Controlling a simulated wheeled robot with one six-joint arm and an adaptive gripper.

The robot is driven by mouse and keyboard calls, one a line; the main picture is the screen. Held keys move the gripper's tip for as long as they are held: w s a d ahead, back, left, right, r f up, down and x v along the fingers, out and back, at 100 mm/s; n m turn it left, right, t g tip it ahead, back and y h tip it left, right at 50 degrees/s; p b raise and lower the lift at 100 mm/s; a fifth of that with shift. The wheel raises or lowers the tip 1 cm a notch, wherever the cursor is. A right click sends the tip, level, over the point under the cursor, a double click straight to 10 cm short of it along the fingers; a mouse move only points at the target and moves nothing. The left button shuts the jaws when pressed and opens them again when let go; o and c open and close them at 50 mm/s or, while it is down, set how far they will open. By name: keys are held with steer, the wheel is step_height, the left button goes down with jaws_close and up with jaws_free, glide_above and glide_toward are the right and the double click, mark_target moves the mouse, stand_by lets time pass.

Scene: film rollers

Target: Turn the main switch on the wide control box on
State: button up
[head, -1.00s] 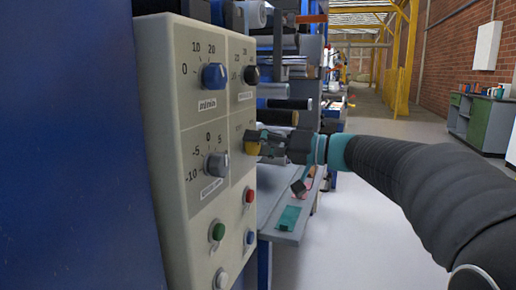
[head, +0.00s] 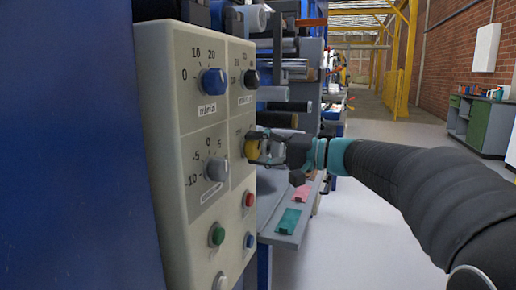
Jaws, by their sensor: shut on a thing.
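The wide control box (head: 183,110) is a cream panel at the left, with several knobs and buttons on its face. A yellow knob (head: 251,149) sits on its right column, below a black knob (head: 251,78); I take it for the main switch. My gripper (head: 257,147) reaches in from the right and is shut on the yellow knob. The fingers cover part of the knob and the marks around it, so its setting cannot be read.
The box also carries a blue knob (head: 214,81), a grey knob (head: 216,169), and red (head: 249,199), green (head: 217,235) and blue (head: 249,239) buttons. A grey shelf (head: 268,233) with a teal item (head: 289,220) lies below my gripper. The floor at right is clear.

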steer(key=o, duration=1.2)
steer(key=shift+c, duration=0.2)
steer(key=v, duration=1.2)
